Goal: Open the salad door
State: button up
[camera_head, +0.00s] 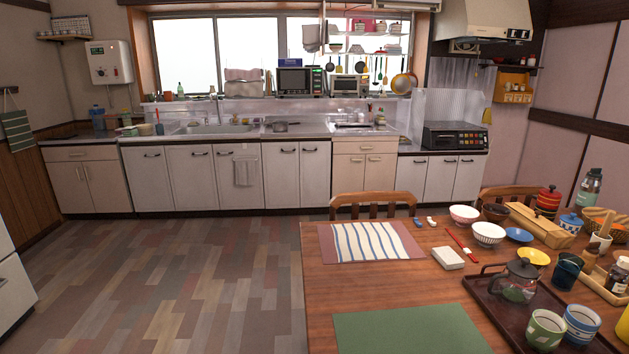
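No door marked as a salad door can be made out. A row of white lower cabinets runs along the back wall under the counter. Their doors look shut, among them the left pair (102,187), the doors under the sink (190,178), the pair right of the towel (297,175), the beige doors (364,185) and the right-hand doors (440,180). Small dark handles sit near their tops. A white cabinet or appliance front (14,295) shows only partly at the left edge. My gripper is not in view.
A wooden dining table (320,300) fills the lower right, crowded with bowls, cups and a tray (492,303). Wooden chairs (375,203) stand at its far side. The plank floor (170,280) is clear from the left front to the cabinets. A towel (245,172) hangs on one door.

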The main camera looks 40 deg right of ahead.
aim_at(314, 156)
jog(key=i+j+u, duration=0.2)
jog(key=i+j, duration=0.2)
jog(key=j, duration=0.2)
jog(key=i+j+u, duration=0.2)
jog(key=i+j, duration=0.2)
jog(key=i+j+u, duration=0.2)
jog(key=i, duration=0.35)
jog(key=i+j+u, duration=0.25)
jog(key=i, duration=0.3)
jog(key=i+l+z, duration=0.1)
jog(key=i+z, duration=0.3)
jog(key=i, duration=0.2)
jog(key=i+j+z, duration=0.1)
jog(key=i+z, duration=0.3)
jog(key=i, duration=0.2)
jog(key=i+j+z, duration=0.35)
jog(key=i, duration=0.25)
jog(key=i+l+z, duration=0.2)
jog(key=i+z, duration=0.15)
jog(key=i, duration=0.6)
jog(key=i+z, duration=0.35)
jog(key=i, duration=0.55)
jog(key=i+l, duration=0.1)
jog(key=i, duration=0.75)
jog(key=i+l+z, duration=0.1)
jog(key=i, duration=0.8)
jog(key=i+l, duration=0.35)
jog(key=l, duration=0.3)
jog(key=i+l, duration=0.4)
jog(key=l, duration=1.45)
